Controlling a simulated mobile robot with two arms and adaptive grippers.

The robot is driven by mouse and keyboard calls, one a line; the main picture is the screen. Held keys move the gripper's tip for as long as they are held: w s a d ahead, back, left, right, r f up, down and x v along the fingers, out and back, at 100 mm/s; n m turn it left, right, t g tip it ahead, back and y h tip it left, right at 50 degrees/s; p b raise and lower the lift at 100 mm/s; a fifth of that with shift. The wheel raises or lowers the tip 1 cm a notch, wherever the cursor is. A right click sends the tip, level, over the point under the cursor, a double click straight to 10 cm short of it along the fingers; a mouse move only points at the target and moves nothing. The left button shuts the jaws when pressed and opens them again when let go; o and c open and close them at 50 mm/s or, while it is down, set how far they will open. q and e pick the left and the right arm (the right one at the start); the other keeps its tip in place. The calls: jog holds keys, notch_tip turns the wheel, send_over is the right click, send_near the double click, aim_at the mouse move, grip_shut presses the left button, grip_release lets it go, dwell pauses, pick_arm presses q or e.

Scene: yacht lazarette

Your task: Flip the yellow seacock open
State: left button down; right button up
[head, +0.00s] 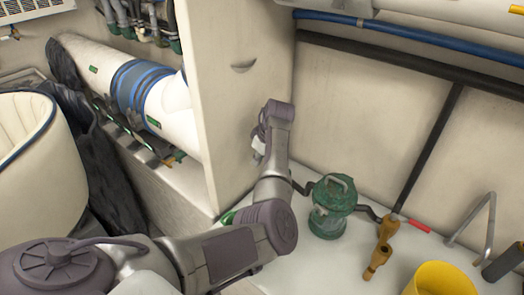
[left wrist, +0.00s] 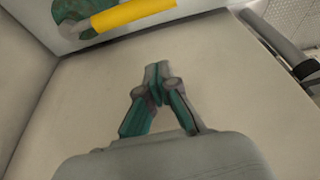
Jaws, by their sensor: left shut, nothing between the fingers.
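A yellow lever handle (left wrist: 133,14) on a green valve body (left wrist: 72,12) shows at the top of the left wrist view; I take this as the yellow seacock. The handle lies across the picture, its right end slightly higher, and the view's edge cuts off part of the valve. My left gripper (left wrist: 157,72) is shut and empty, with a gap in the picture between its tips and the handle. In the head view the left gripper (head: 259,146) is by the white partition, partly hidden by its own wrist. I cannot make out the yellow handle there. My right gripper is out of view.
A green strainer (head: 334,208) stands right of my left arm. A brass valve (head: 379,258) with a red handle (head: 419,227) and a yellow bucket (head: 440,281) are farther right. The white partition (head: 232,110) stands close to the left gripper. Hoses run along the back wall.

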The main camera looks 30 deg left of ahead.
pick_arm(q)
jog(key=d+f+p, duration=0.1)
jog(key=d+f, duration=0.2)
jog(key=shift+f, duration=0.1)
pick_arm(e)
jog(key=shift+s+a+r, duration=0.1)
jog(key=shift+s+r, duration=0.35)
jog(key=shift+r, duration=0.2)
